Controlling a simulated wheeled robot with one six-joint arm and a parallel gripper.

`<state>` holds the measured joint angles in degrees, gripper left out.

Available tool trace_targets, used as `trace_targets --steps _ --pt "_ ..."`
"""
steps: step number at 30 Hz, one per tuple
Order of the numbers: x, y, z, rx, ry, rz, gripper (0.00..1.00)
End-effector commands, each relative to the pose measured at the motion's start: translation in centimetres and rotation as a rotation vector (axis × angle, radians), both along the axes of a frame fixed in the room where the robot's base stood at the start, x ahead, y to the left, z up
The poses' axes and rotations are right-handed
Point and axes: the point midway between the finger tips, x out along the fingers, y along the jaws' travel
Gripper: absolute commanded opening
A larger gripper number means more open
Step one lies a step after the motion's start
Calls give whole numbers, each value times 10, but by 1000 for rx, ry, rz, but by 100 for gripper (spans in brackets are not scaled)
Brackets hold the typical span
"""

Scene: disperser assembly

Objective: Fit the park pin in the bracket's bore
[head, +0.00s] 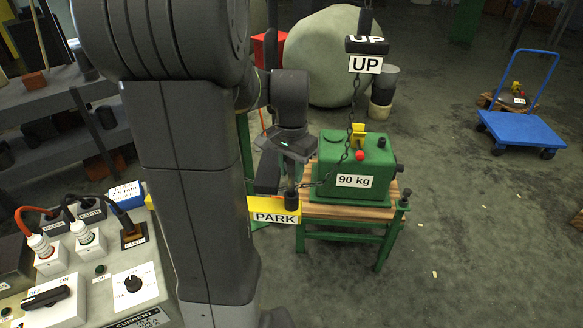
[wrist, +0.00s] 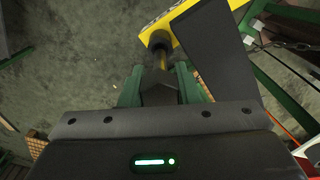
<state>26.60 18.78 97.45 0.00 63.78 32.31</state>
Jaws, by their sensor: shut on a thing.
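The park pin (wrist: 160,88) has a dark head and a brass-coloured shank, seen in the wrist view. My gripper (wrist: 161,84) is shut on its head, with a green finger on each side. The shank points at a dark round boss (wrist: 158,40) beside the yellow bracket plate. Its tip meets or overlaps the boss there; I cannot tell how deep it sits. In the head view the yellow bracket plate (head: 276,217) reads PARK, and my gripper (head: 291,178) is just above it. The fingertips are mostly hidden in that view.
A green 90 kg box (head: 357,185) stands on a wood-topped green table (head: 345,213) right of the bracket. A chain (head: 352,115) hangs beside it from the UP block (head: 366,54). A control panel (head: 132,285) is at lower left. Floor at right is open before a blue cart (head: 522,132).

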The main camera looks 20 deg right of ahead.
Motion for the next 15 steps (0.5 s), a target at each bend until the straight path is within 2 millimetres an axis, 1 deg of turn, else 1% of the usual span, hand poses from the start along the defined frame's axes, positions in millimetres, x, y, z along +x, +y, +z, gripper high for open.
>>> trace_targets --steps 8,15 --pt "0 0 0 -1 -1 0 0" --pt "0 0 -6 -1 -1 0 0"
